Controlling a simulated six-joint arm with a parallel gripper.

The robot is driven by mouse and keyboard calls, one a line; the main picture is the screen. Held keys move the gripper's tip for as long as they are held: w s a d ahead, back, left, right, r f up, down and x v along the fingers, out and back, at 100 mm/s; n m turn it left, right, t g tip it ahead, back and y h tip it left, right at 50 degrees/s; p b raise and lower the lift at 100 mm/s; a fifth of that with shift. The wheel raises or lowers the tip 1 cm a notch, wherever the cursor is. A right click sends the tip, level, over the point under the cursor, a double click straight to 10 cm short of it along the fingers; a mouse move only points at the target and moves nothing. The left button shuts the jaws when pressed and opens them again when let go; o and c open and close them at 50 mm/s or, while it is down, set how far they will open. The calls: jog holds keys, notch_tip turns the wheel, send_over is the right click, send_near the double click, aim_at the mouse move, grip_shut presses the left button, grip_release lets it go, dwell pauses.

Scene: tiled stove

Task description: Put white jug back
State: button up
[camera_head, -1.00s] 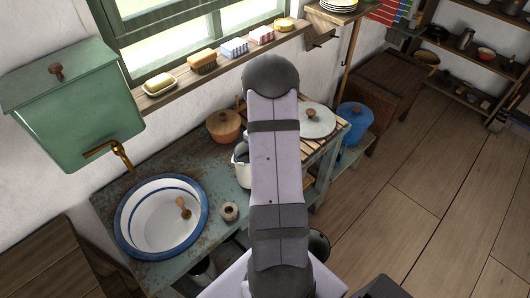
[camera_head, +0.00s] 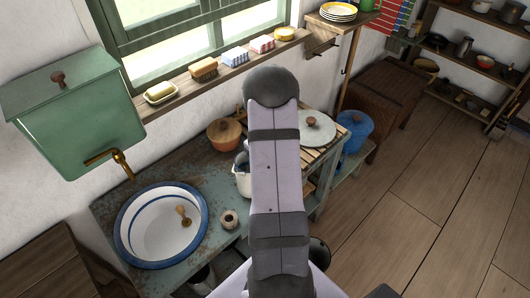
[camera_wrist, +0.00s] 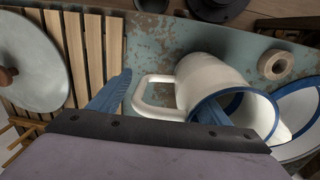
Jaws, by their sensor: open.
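The white jug (camera_head: 243,181) with a blue rim stands on the worn blue-green worktop, mostly hidden behind my arm in the head view. The wrist view shows the jug (camera_wrist: 215,79) close up, with its mouth towards the camera and its handle (camera_wrist: 140,100) to the left. My gripper (camera_wrist: 157,101) is open. One blue finger is left of the handle and the other is at the jug's mouth, so the handle lies between them. I cannot tell whether either finger touches the jug. The head view hides the gripper behind my arm.
A basin (camera_head: 130,233) with a blue rim holds a wooden brush, left of the jug. A slatted rack (camera_wrist: 85,50) and pale round lid (camera_wrist: 28,60) lie beside the handle.

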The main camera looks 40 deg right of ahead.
jog(key=r+b, duration=0.1)
jog(key=r, duration=0.3)
jog(key=r+b, duration=0.1)
jog(key=r, duration=0.3)
jog(key=r+b, duration=0.1)
jog(key=r, duration=0.3)
jog(key=shift+a, duration=0.25)
jog(key=s+a+f, duration=0.1)
jog(key=s+a, duration=0.2)
jog(key=a, duration=0.9)
jog(key=s+a, duration=0.3)
jog(key=a, duration=0.9)
jog(key=s+a+f, duration=0.2)
jog(key=s+a, duration=0.4)
jog(key=shift+s+f, duration=0.2)
jog(key=shift+s, duration=0.1)
jog(key=shift+f, duration=0.15)
notch_tip(320, 180, down, 16)
jog(key=b, duration=1.7)
jog(key=shift+f, duration=0.2)
